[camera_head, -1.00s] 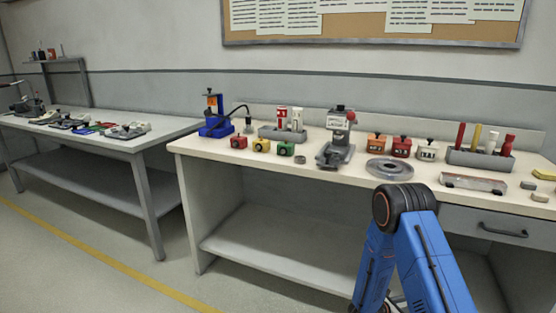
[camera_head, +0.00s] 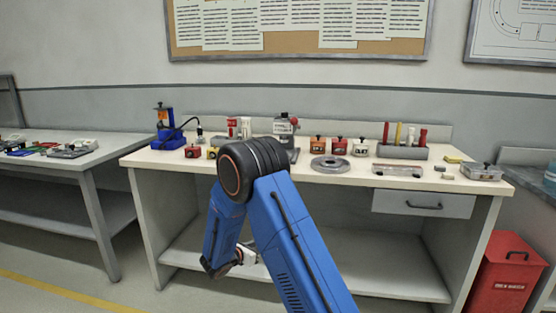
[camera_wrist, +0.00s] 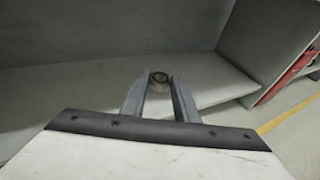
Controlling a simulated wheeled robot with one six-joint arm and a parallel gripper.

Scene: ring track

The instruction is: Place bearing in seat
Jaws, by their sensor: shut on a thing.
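My gripper (camera_wrist: 159,88) is shut on a small round metal bearing (camera_wrist: 158,77), which shows between the fingertips in the wrist view. In the head view my arm bends down and the gripper end hangs in front of the workbench's lower shelf, below the benchtop; the bearing cannot be made out there. A flat grey round piece with a raised centre (camera_head: 330,163) lies on the benchtop, right of my arm's elbow. I cannot tell whether it is the seat. A grey press-like stand (camera_head: 288,130) is partly hidden behind my arm.
The cream benchtop (camera_head: 345,179) carries a blue stand (camera_head: 168,128), several small coloured blocks, a tool holder (camera_head: 402,152) and a grey tray (camera_head: 397,170). A second table (camera_head: 85,155) stands left. A red bin (camera_head: 507,275) is at lower right.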

